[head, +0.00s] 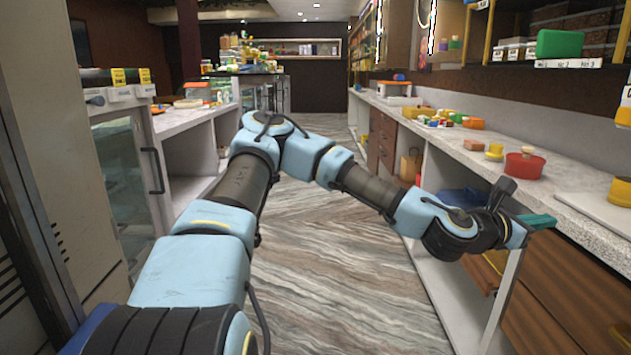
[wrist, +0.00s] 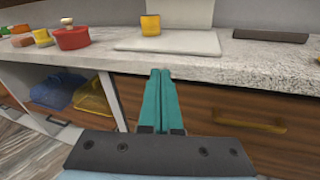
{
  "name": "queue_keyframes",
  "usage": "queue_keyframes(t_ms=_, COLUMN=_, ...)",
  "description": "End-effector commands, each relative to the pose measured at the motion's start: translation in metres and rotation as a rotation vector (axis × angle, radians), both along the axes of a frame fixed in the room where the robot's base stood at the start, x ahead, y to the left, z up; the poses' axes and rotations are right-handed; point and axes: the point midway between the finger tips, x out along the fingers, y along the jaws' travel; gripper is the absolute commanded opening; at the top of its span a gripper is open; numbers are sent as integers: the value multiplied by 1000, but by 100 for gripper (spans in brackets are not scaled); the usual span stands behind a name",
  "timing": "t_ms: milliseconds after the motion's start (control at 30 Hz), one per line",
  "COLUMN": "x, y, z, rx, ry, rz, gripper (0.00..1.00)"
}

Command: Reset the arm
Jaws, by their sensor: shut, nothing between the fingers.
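My gripper (head: 537,221) is at the right in the head view, at the front edge of the right-hand counter (head: 577,178). My arm reaches forward and bends to the right towards it. In the wrist view my gripper (wrist: 161,75) shows two teal fingers pressed together with nothing between them. The fingers point at the counter's front edge, above the wooden drawer fronts (wrist: 215,113). I cannot tell whether the fingertips touch the edge.
A red pot (head: 524,166) and a yellow cup (wrist: 150,25) stand on the right counter, the cup on a white board (wrist: 185,41). Blue and yellow bins (wrist: 93,97) sit on the shelf below. The floor aisle (head: 330,270) is clear. A glass-fronted cabinet (head: 122,185) stands left.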

Motion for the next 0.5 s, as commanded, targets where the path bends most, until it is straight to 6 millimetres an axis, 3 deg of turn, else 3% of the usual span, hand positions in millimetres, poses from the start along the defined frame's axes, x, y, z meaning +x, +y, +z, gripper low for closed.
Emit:
queue_keyframes(t_ms=267, x=-15, y=14, z=-35, rx=187, ry=-213, rz=-108, gripper=0)
queue_keyframes(t_ms=500, x=-18, y=56, z=-86, rx=459, ry=-500, rz=-273, gripper=0)
